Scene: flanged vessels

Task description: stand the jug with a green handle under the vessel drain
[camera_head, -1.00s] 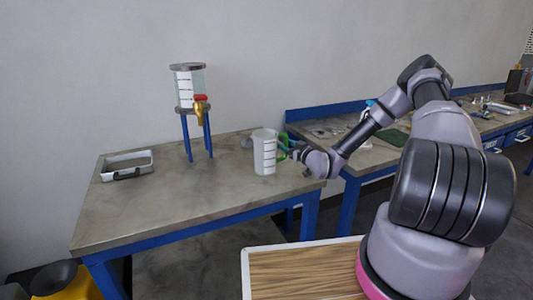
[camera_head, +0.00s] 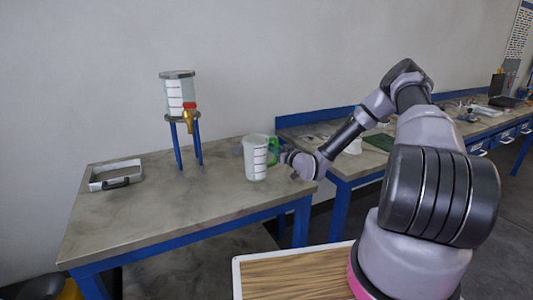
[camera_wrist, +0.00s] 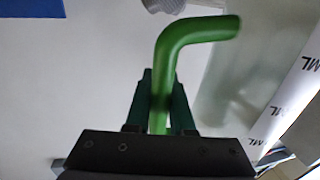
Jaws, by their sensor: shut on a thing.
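The jug (camera_head: 255,160), clear with a white scale strip and a green handle (camera_head: 274,150), is upright over the right part of the near table. I cannot tell whether its base touches the top. My gripper (camera_head: 284,157) is shut on the green handle from the right. In the wrist view the fingers (camera_wrist: 161,105) close around the handle's straight part (camera_wrist: 162,75), and the jug's wall with its marked strip (camera_wrist: 290,100) is at the right. The vessel (camera_head: 178,95) stands on a blue-legged stand (camera_head: 187,140) to the left, with a brass drain tap (camera_head: 189,120) and red lever facing forward.
A shallow tray (camera_head: 116,174) with a dark handle lies on the table's left side. The tabletop (camera_head: 180,205) between tray, stand and jug is clear. A second bench (camera_head: 345,160) with scattered items is at the right. A wooden board (camera_head: 295,280) is in front.

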